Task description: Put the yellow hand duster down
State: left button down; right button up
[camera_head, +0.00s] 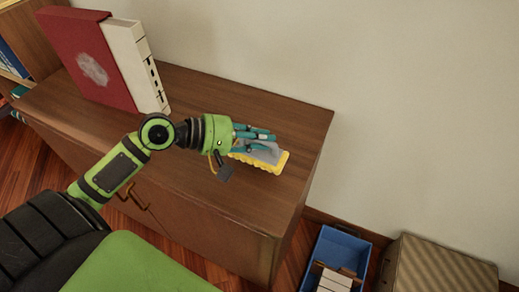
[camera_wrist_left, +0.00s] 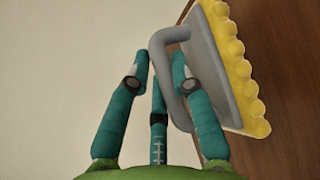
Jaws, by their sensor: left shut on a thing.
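The yellow hand duster (camera_head: 271,160) has a grey back and handle and a scalloped yellow pad. It is at the right part of the wooden cabinet top (camera_head: 205,98), pad down; I cannot tell whether the pad touches the wood. My left gripper (camera_head: 268,137), with teal fingers, is shut on its handle. In the left wrist view the fingers (camera_wrist_left: 160,72) sit around the grey handle of the duster (camera_wrist_left: 215,50), and the yellow pad faces the brown wood. My right gripper is not in view.
A large red and white box-like binder (camera_head: 100,60) stands at the cabinet's left end against the wall. A blue crate (camera_head: 338,252) with white items and a striped box (camera_head: 440,268) are on the floor to the right. The cabinet top between binder and duster is clear.

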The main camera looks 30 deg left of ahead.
pick_arm(q)
jog(key=shift+f, duration=1.9)
jog(key=shift+f, duration=0.15)
jog(key=c, duration=1.1)
grip_release()
jog(key=v, duration=1.2)
jog(key=shift+b, duration=0.4)
jog(key=shift+s, duration=0.1)
